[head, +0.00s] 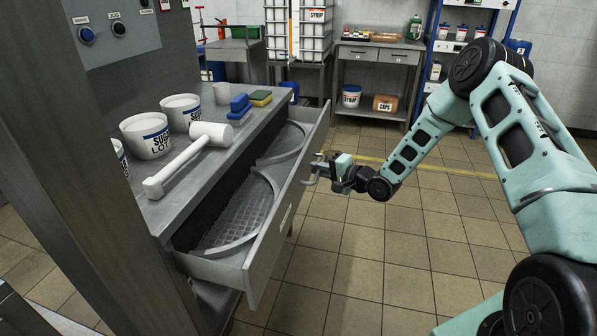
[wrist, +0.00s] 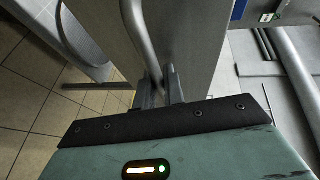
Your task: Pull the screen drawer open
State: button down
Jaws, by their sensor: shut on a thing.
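The screen drawer (head: 270,228) is a long grey metal drawer under the steel worktop, and it stands pulled out from the cabinet. Round mesh screens (head: 238,215) lie inside it. My gripper (head: 318,172) is at the drawer's front, shut on the drawer handle (head: 312,181). In the wrist view the handle (wrist: 143,40) is a curved grey bar running down between my fingers (wrist: 160,92). The exact contact of the fingertips is partly hidden.
The tiled floor (head: 350,250) in front of the drawer is clear. A side table (head: 380,60) and shelving stand at the back.

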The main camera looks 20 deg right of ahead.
jog(key=s+d+p, duration=0.2)
jog(key=s+d, duration=0.5)
jog(key=d, duration=0.3)
jog(key=s+d+p, duration=0.1)
jog(key=s+d, duration=0.7)
jog(key=d, duration=0.2)
jog(key=shift+d+p, duration=0.25)
jog(key=shift+p, duration=0.1)
jog(key=c, duration=1.8)
grip_release()
jog(key=shift+o, duration=0.2)
jog(key=b+v, duration=0.1)
jog(key=v, duration=1.6)
jog(key=shift+d, duration=0.15)
jog(key=shift+s+r, duration=0.1)
jog(key=shift+s, duration=0.05)
